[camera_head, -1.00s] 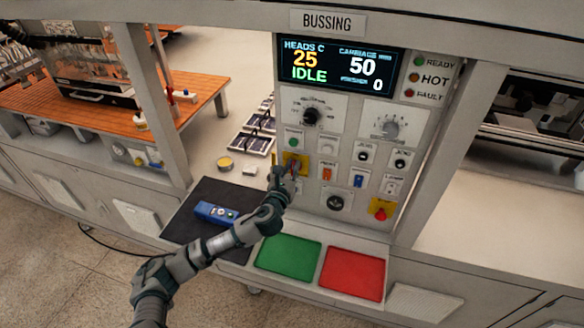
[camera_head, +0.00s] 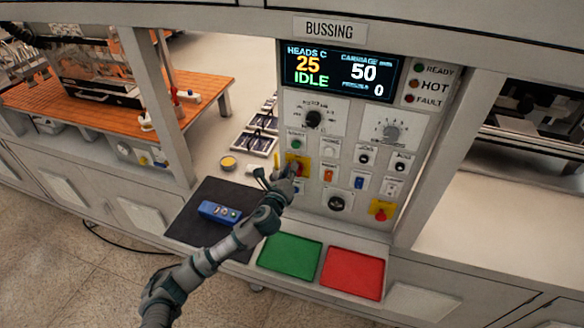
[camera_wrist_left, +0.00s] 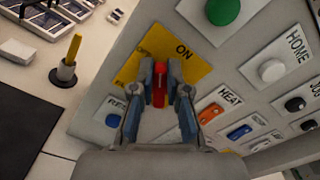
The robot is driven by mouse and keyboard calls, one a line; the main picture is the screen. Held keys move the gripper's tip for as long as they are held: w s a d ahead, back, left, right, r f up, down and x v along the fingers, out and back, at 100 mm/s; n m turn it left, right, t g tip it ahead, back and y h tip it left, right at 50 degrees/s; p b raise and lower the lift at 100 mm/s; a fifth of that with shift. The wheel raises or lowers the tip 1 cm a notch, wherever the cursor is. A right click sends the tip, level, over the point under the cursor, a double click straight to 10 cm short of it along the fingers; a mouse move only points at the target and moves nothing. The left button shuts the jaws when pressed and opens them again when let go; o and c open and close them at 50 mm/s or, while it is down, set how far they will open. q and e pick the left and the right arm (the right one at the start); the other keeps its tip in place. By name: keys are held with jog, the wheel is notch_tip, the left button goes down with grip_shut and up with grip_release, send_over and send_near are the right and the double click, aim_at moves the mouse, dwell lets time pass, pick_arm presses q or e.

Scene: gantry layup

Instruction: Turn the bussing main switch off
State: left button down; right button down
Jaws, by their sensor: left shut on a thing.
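The bussing main switch has a yellow plate (camera_head: 303,160) on the left side of the control panel. In the left wrist view its yellow plate (camera_wrist_left: 194,62) reads "ON" at the top, and its red handle (camera_wrist_left: 159,88) sits between my fingers. My left gripper (camera_head: 289,172) is at the switch and covers part of it in the head view. In the left wrist view the left gripper (camera_wrist_left: 160,82) is shut on the red handle. The handle's exact angle is hard to tell. My right gripper is not in view.
The panel (camera_head: 345,140) carries close-set knobs and buttons, including a green button (camera_wrist_left: 223,10) and an orange rocker (camera_wrist_left: 211,113). A red emergency button (camera_head: 381,209) is lower right. Green (camera_head: 290,257) and red (camera_head: 352,273) trays and a blue device (camera_head: 219,211) lie below.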

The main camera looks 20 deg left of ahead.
pick_arm(q)
jog(key=shift+a+f+n+p, duration=0.2)
jog(key=shift+f+n, duration=0.1)
jog(key=shift+n, duration=1.5)
jog(key=shift+a+f+n+p, duration=0.15)
jog(key=shift+f+n, duration=0.15)
jog(key=shift+n, duration=1.5)
jog(key=shift+a+f+n+p, duration=0.2)
jog(key=shift+f+n, duration=0.1)
jog(key=shift+n, duration=1.5)
jog(key=c, duration=1.2)
grip_release()
jog(key=shift+f, duration=0.1)
jog(key=shift+o, duration=0.2)
jog(key=shift+w, duration=0.15)
